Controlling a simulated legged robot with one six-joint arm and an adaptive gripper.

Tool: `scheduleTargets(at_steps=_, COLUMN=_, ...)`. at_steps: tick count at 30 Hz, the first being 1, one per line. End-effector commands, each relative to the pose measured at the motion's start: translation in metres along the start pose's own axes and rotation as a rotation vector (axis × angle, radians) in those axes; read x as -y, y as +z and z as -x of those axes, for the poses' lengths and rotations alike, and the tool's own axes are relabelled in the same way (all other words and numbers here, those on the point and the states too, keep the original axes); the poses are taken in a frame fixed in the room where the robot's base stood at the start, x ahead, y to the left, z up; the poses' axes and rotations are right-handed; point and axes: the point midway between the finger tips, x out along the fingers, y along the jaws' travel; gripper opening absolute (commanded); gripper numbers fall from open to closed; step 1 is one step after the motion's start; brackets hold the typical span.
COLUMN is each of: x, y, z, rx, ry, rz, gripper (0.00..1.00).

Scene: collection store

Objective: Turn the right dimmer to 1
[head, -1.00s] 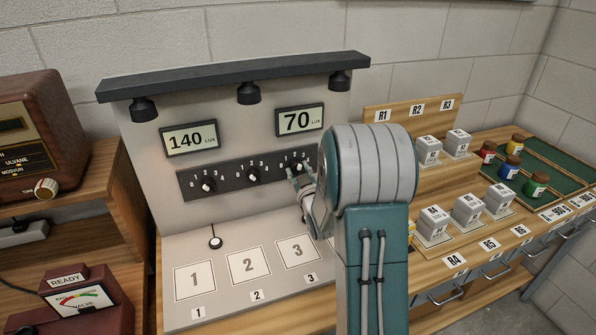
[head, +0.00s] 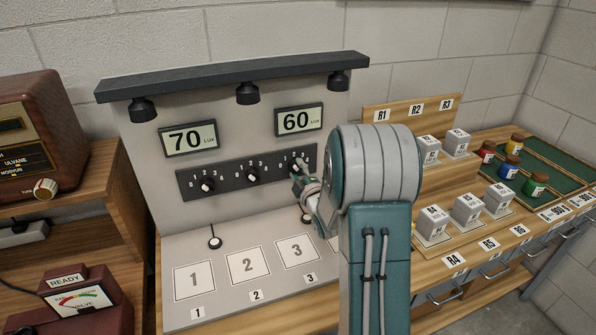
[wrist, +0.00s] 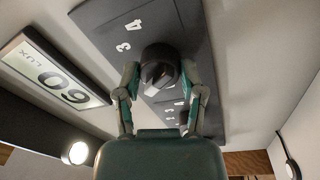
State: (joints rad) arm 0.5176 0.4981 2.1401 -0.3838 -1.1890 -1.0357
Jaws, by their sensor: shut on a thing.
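The right dimmer is a black knob on the dark dimmer strip (head: 220,181). In the head view my gripper (head: 299,172) is at this dimmer and covers most of it. In the wrist view the right dimmer (wrist: 159,70) sits between my two fingers (wrist: 161,82), which are closed on its sides. The numbers 3 and 4 show beside the knob there; the knob's exact setting is hard to read. The left dimmer (head: 207,185) and the middle dimmer (head: 253,175) are free. The left display (head: 188,138) reads 70 LUX and the right display (head: 299,120) reads 60 LUX.
Three lamps hang from the dark top bar (head: 235,77). Numbered pads 1 (head: 194,280), 2 and 3 lie below the strip. White labelled boxes (head: 467,208) and small jars (head: 534,184) stand to the right. A brown radio (head: 36,140) is at the left.

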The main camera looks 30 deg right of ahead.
Motion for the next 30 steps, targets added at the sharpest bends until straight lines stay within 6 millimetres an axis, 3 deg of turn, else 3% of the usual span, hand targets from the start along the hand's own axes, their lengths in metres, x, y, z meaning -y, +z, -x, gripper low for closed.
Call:
scheduleTargets(at_steps=10, x=0.0039, y=-0.0009, z=0.0004, rx=-0.013, ry=-0.019, rz=0.144, gripper=0.04)
scheduleTargets(at_steps=26, x=0.0054, y=-0.0007, z=0.0010, rx=-0.014, ry=-0.025, rz=0.170, gripper=0.04)
scheduleTargets(at_steps=27, x=0.0055, y=-0.0007, z=0.0010, rx=-0.014, ry=-0.025, rz=0.169, gripper=0.56)
scheduleTargets(at_steps=29, x=0.0055, y=-0.0006, z=0.0010, rx=-0.014, ry=-0.025, rz=0.169, gripper=0.83)
scheduleTargets(at_steps=30, x=0.0052, y=-0.0005, z=0.0010, rx=-0.013, ry=-0.024, rz=0.169, gripper=0.86)
